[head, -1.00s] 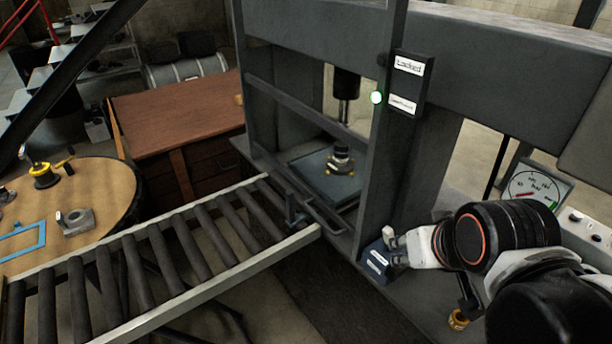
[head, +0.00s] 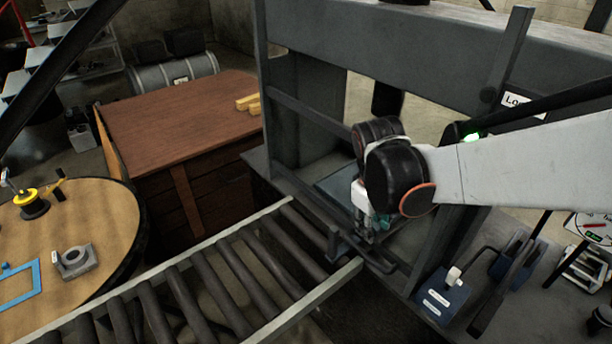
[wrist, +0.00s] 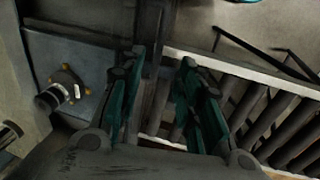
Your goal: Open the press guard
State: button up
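The press (head: 400,45) is a large grey frame with a dark opening. The guard's lower bar (head: 310,205) crosses the front of the opening, with a dark handle (head: 385,266) low at its right. My gripper (head: 368,238) is just above and beside this handle, pointing down. In the wrist view my gripper (wrist: 163,75) has its two teal fingers apart. A dark bar (wrist: 152,85) shows between them; I cannot tell whether it touches either. A sign on the press, partly hidden by my arm, reads "Lo..." (head: 520,103) beside a green light (head: 472,137).
A roller conveyor (head: 230,285) ends at the press front. A blue control box (head: 440,297) with a light knob stands right of the handle. A part with yellow feet (wrist: 66,88) sits on the press bed. A round wooden table (head: 100,215) is left.

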aim_at(368, 255)
jog(key=w+f+b, duration=0.1)
jog(key=f, duration=0.3)
jog(key=d+f+b, duration=0.1)
jog(key=f+b, duration=0.1)
jog(key=f, duration=0.3)
jog(key=w+f+b, duration=0.1)
jog(key=f, duration=0.4)
jog(key=shift+w+d+f+b, duration=0.15)
jog(key=shift+w+d+b, duration=0.15)
jog(key=shift+b, duration=0.1)
grip_shut()
